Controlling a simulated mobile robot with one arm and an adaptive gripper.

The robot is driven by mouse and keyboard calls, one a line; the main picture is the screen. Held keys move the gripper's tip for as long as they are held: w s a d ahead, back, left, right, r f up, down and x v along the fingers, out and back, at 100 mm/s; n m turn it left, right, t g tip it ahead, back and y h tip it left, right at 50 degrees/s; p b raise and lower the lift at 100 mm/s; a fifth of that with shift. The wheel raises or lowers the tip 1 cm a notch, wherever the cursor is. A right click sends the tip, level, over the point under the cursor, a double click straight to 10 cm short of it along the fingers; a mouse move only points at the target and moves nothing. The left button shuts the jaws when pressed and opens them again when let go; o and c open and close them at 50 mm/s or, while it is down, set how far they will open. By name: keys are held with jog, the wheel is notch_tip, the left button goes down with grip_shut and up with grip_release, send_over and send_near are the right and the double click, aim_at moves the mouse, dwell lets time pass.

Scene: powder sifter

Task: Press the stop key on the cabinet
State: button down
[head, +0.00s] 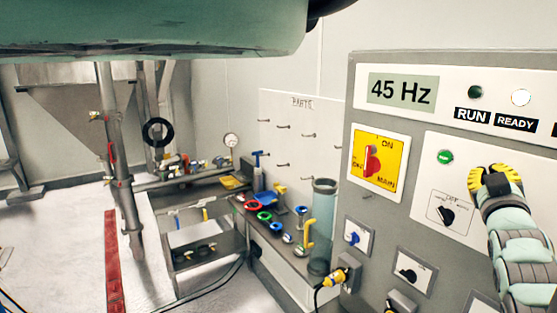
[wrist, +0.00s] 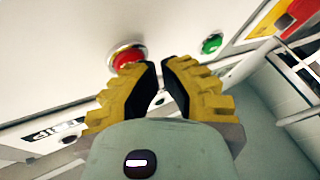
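The red button (wrist: 127,57), which looks like the stop key, sits in a pale ring on the cabinet panel in the wrist view. My gripper (wrist: 161,64) is just below and right of it in that picture, fingertips drawn close with a narrow gap and nothing between them. I cannot tell whether a finger touches the button. In the head view my gripper (head: 497,174) is in front of the cabinet (head: 385,223), at the right, and the red button is hidden behind it.
A green button (head: 446,157) is left of my gripper; it also shows in the wrist view (wrist: 211,43). A black OFF selector (head: 447,215) is below. The yellow main switch (head: 379,161) is farther left, under the 45 Hz display (head: 402,90). The READY lamp (head: 521,97) is white.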

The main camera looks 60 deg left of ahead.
jog(key=shift+s, duration=0.1)
jog(key=shift+s+b, duration=0.6)
jog(key=shift+s, duration=0.1)
jog(key=s+b, duration=0.2)
jog(key=s, duration=0.3)
jog(key=shift+b, duration=0.35)
dwell(0.4)
